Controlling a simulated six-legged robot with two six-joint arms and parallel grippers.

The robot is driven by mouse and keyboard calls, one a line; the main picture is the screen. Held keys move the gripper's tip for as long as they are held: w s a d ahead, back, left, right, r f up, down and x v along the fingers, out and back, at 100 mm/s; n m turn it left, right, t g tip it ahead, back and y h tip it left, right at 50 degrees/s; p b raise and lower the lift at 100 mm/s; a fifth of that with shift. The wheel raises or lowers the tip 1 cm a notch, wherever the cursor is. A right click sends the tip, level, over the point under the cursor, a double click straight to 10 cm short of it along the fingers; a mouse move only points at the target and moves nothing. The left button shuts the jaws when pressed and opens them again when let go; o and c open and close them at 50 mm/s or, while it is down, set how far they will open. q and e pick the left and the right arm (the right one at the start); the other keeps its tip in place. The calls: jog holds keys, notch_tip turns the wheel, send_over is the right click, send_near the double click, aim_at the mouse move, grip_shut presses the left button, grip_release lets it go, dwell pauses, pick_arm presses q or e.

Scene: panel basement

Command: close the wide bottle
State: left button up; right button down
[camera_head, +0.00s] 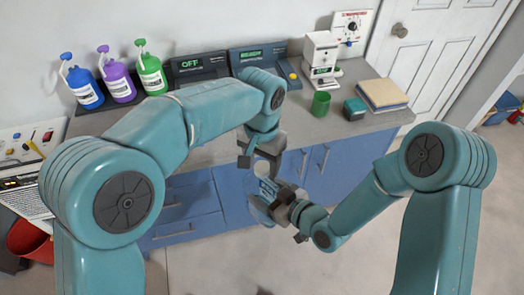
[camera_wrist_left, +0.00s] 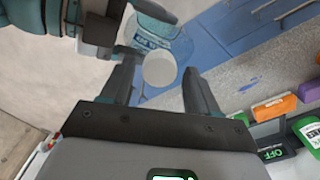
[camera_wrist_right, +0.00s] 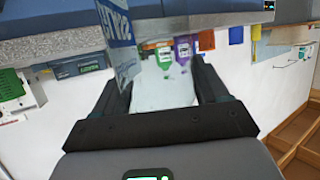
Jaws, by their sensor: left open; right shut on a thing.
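The wide bottle is clear with a blue-and-white label (camera_wrist_right: 119,40). My right gripper (camera_head: 270,200) is shut on it and holds it in the air in front of the blue cabinets; it also shows in the left wrist view (camera_wrist_left: 152,32). A round white cap (camera_wrist_left: 160,69) lies between the fingers of my left gripper (camera_wrist_left: 158,76), which is open just above the bottle in the head view (camera_head: 260,161). The fingers stand either side of the cap with a gap visible. Whether the cap is seated or loose on the bottle's mouth, I cannot tell.
The grey counter (camera_head: 225,152) behind carries blue (camera_head: 83,86), purple (camera_head: 118,82) and green (camera_head: 151,75) pump bottles, a green cup (camera_head: 320,104) and a stack of boards (camera_head: 383,95). A red bin (camera_head: 28,242) stands at left. The floor below is clear.

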pick_arm(q)
jog(key=shift+f, duration=0.2)
jog(key=shift+c, duration=0.2)
jog(key=c, duration=1)
jog(key=shift+c, duration=0.2)
jog(key=o, duration=1.2)
jog(key=shift+o, duration=0.2)
notch_tip(320, 180, up, 12)
